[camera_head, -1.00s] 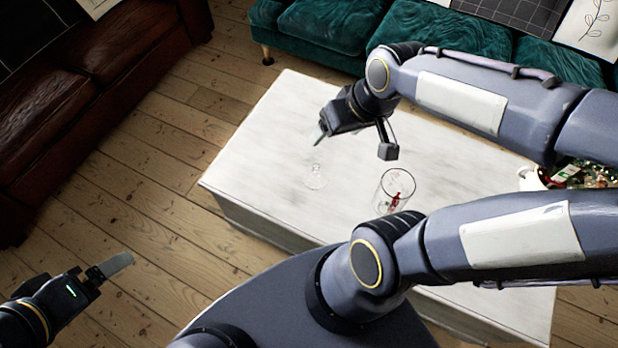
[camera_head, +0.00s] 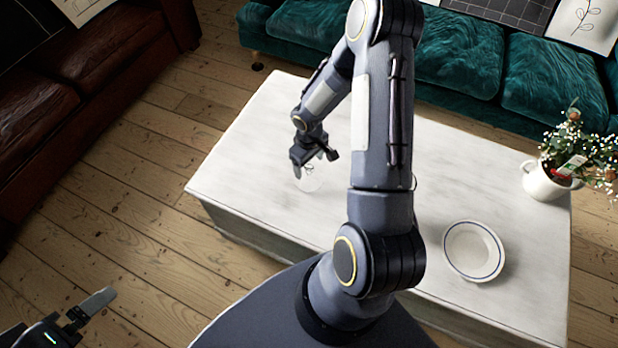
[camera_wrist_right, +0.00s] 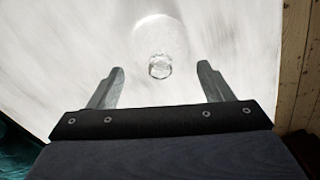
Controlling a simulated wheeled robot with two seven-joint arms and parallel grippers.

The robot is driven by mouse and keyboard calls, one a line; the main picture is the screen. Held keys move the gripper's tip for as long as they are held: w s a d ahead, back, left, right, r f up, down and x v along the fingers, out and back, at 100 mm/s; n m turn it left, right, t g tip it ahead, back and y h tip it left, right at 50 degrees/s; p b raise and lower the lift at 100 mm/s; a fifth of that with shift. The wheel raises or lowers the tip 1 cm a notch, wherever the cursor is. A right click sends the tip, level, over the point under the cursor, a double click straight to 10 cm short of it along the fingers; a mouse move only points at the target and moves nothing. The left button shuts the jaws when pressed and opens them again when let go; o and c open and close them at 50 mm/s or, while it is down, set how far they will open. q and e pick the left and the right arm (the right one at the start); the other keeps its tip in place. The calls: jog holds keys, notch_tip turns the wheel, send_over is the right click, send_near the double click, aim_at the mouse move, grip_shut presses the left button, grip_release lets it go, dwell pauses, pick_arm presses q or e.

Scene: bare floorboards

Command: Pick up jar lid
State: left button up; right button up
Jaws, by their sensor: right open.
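The jar lid is clear glass with a small round knob. It lies on the white table, at its left part in the head view (camera_head: 309,183), and shows as a faint disc in the right wrist view (camera_wrist_right: 158,37). My right gripper (camera_head: 306,163) points down just above the lid. In the right wrist view its two fingers (camera_wrist_right: 161,68) are apart, with the knob between their tips and not visibly touched. My left gripper (camera_head: 95,302) is low at the left over the floor, far from the lid. Its opening cannot be made out.
The white table (camera_head: 265,130) carries a white plate with a blue ring (camera_head: 474,250) and a potted plant (camera_head: 550,183) at the right. My right arm covers the table's middle. A green sofa (camera_head: 460,55) stands behind, a brown sofa (camera_head: 110,50) at left.

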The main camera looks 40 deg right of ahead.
aim_at(309, 167)
notch_tip(309, 167, down, 5)
jog(key=shift+s+r, duration=0.1)
jog(key=shift+r, duration=0.1)
jog(key=c, duration=1.1)
